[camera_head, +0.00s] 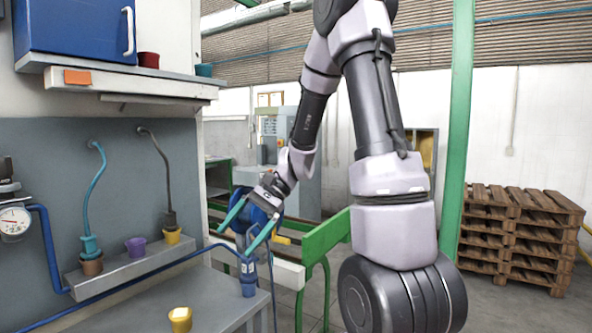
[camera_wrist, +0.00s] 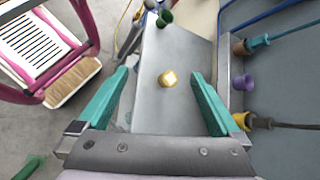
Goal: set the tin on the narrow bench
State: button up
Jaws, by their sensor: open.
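The small yellow tin (camera_head: 180,319) stands upright on the grey bench top (camera_head: 215,293) near the bottom of the head view. In the wrist view the tin (camera_wrist: 168,79) appears between the fingertips, smaller and farther off, on the bare grey top (camera_wrist: 150,110). My gripper (camera_head: 235,243) has teal fingers spread wide with nothing between them. It hangs above and to the right of the tin in the head view, apart from it. I cannot tell which surface is the narrow bench.
A blue cup (camera_head: 248,288) with a blue tool stands at the bench's right end. A wall ledge (camera_head: 130,268) holds a brown, a purple (camera_head: 136,246) and a yellow cup, two with corded tools. A green cup (camera_wrist: 165,18) stands at the far edge. Green rails (camera_head: 322,235) lie behind.

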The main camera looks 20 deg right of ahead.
jog(key=s+d+r+n+t+h, duration=0.2)
jog(key=s+d+r+t+h, duration=0.1)
jog(key=s+r, duration=0.3)
jog(key=s+d+r+n+t+h, duration=0.2)
jog(key=s+d+r+t+h, duration=0.2)
jog(key=r, duration=0.6)
jog(key=shift+s+d+r+n+t, duration=0.3)
jog(key=shift+s+d+r+t, duration=0.1)
jog(key=shift+s+d+t, duration=0.65)
jog(key=shift+w+d, duration=0.1)
jog(key=shift+w, duration=0.05)
dwell(0.4)
